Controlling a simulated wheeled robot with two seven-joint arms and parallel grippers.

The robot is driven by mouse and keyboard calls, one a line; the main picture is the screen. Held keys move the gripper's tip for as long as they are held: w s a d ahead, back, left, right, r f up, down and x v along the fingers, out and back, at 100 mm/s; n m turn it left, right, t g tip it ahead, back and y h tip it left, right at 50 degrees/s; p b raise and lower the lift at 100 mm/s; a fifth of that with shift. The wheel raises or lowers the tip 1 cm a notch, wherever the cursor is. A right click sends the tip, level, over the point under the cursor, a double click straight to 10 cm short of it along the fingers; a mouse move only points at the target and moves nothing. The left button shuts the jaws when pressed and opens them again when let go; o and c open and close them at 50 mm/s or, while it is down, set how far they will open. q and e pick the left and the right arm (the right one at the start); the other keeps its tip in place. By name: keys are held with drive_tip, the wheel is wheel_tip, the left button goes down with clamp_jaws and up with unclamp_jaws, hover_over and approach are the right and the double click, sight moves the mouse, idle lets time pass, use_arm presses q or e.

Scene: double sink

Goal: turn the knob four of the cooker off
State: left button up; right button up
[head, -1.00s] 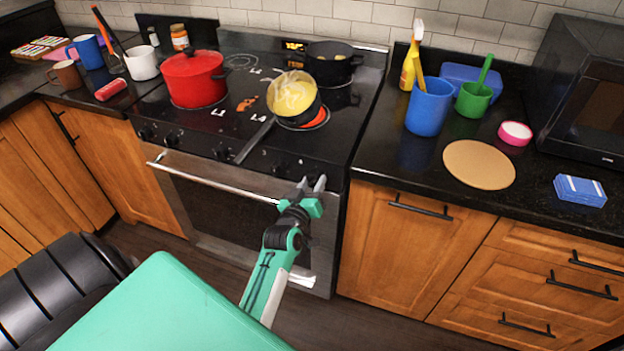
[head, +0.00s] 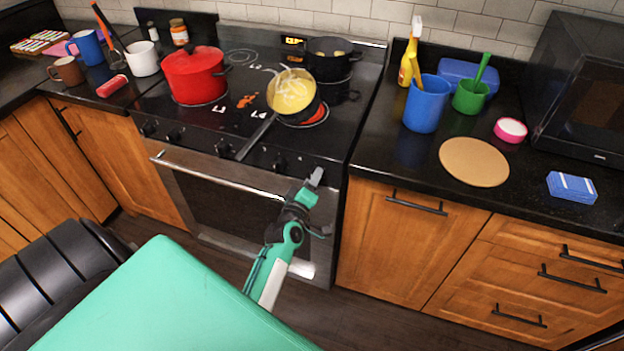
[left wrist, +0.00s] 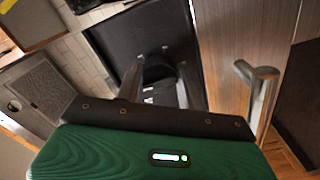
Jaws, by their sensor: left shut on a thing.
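The cooker (head: 240,125) has a row of dark knobs along its black front panel. Several knobs show left of my gripper, such as one (head: 223,149) below the pan handle and one (head: 279,163) nearer the gripper. My left gripper (head: 316,177) is at the panel's right end and hides what it holds in the head view. In the left wrist view, its two fingers (left wrist: 161,70) are shut on a dark knob (left wrist: 159,76). The knob's number and pointer cannot be read. My right gripper is not in view.
A pan (head: 293,95) with yellow food stands over a red-glowing front burner, its handle reaching over the front edge. A red pot (head: 195,75) and a black pot (head: 330,60) are also on the cooktop. The oven handle (head: 215,177) runs below the knobs.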

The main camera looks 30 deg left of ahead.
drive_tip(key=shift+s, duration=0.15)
use_arm(q)
drive_tip(key=o, duration=1)
drive_tip(key=shift+c, duration=0.2)
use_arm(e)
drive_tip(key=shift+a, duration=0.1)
use_arm(q)
drive_tip(key=b+v, duration=0.2)
drive_tip(key=v, duration=1.1)
drive_tip(key=shift+s, duration=0.4)
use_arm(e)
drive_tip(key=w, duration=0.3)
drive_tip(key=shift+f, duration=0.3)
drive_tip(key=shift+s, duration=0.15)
